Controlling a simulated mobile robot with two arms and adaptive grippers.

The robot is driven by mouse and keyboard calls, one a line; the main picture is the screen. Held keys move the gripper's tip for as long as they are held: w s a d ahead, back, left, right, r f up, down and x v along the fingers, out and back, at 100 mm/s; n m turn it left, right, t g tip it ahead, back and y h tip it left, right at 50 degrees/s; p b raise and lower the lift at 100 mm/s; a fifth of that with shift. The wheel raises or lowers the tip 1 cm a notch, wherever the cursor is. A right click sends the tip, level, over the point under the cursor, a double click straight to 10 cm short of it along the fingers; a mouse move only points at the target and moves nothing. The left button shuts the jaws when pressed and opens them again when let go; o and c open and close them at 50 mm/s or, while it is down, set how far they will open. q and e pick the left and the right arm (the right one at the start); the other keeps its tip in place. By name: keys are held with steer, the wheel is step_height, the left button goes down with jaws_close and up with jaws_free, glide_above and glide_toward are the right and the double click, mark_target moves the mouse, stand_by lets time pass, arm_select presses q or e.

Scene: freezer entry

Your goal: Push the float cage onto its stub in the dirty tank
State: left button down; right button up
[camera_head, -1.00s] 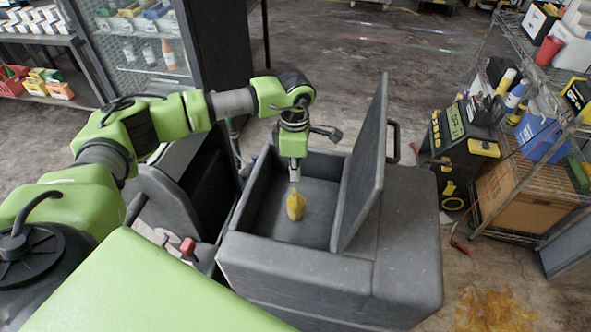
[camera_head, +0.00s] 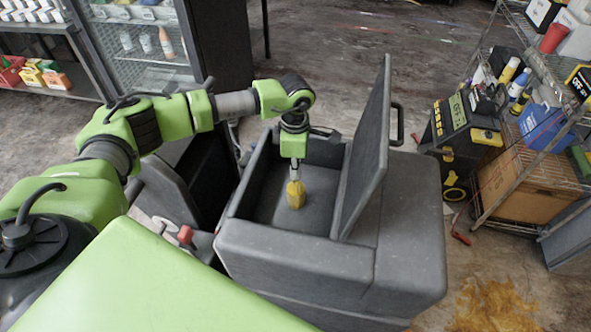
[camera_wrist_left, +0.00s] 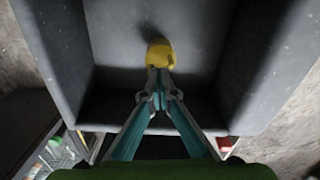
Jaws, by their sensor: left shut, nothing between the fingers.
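The yellow float cage (camera_head: 297,196) stands inside the open grey dirty tank (camera_head: 330,262), on or just above its floor. My left gripper (camera_head: 295,179) points down into the tank from above, its fingers shut and empty. Its tips are at the top of the cage and seem to touch it. In the left wrist view the cage (camera_wrist_left: 160,52) shows just beyond the closed fingertips (camera_wrist_left: 158,72). The stub is not visible; the cage may hide it. My right gripper is not in view.
The tank's raised lid (camera_head: 368,150) stands upright close to the right of my left wrist. A wire shelf (camera_head: 525,150) with bottles and boxes stands at the right. A yellow-black machine (camera_head: 457,140) is beside it. A brown stain (camera_head: 495,305) lies on the floor.

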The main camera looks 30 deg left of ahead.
arm_select(q)
steer(key=shift+f+b, duration=0.35)
steer(key=shift+s+f, duration=0.25)
steer(key=shift+w+r+p, duration=0.25)
steer(key=shift+r+p, duration=0.2)
steer(key=shift+r, duration=1.05)
step_height(320, 180, up, 12)
steer(key=shift+f, duration=0.2)
